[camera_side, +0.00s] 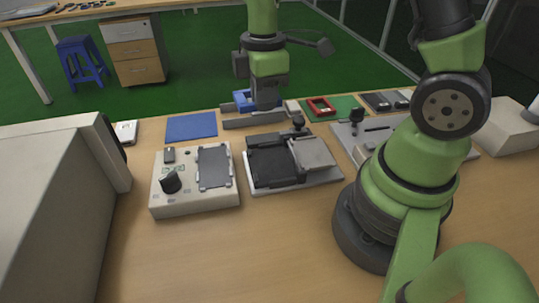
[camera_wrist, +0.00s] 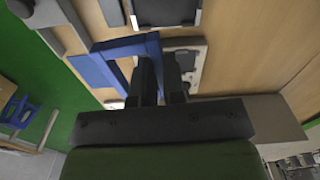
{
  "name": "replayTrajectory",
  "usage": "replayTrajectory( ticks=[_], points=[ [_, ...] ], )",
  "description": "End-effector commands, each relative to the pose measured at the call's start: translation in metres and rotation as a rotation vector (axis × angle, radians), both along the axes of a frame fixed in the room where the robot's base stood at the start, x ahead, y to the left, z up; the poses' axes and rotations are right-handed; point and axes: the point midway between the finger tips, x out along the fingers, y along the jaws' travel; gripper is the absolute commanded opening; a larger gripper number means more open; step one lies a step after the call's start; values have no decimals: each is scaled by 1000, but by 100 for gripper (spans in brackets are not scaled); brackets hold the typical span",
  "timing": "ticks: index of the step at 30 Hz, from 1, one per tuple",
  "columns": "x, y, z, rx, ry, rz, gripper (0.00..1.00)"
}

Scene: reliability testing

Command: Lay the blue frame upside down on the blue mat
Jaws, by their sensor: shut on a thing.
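The blue frame (camera_side: 243,99) is between the fingers of my gripper (camera_side: 266,104), at the back of the table in the side view. In the wrist view, one bar of the blue frame (camera_wrist: 128,45) runs between the two dark fingers of my gripper (camera_wrist: 160,72), which are shut on it. The fingers hide part of the frame, and I cannot tell which face is up. The flat blue mat (camera_side: 190,127) lies bare on the table, left of the gripper. It also shows in the wrist view (camera_wrist: 93,70), left of the frame.
A grey railed fixture (camera_side: 254,120) lies just below the frame in the side view. A red frame (camera_side: 321,107) sits on a green mat (camera_side: 345,105) to the right. A control box (camera_side: 194,195) and a black-and-grey fixture (camera_side: 290,163) stand in front. Table between mat and fixture is narrow.

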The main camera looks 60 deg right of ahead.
Motion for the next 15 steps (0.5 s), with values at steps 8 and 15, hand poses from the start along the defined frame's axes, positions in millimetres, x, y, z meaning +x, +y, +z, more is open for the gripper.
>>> replayTrajectory(
  ticks=[8,15],
  points=[
    [-12,-14,-18,1,3,659,0],
    [-21,-22,-30,2,2,1166,0]
  ],
)
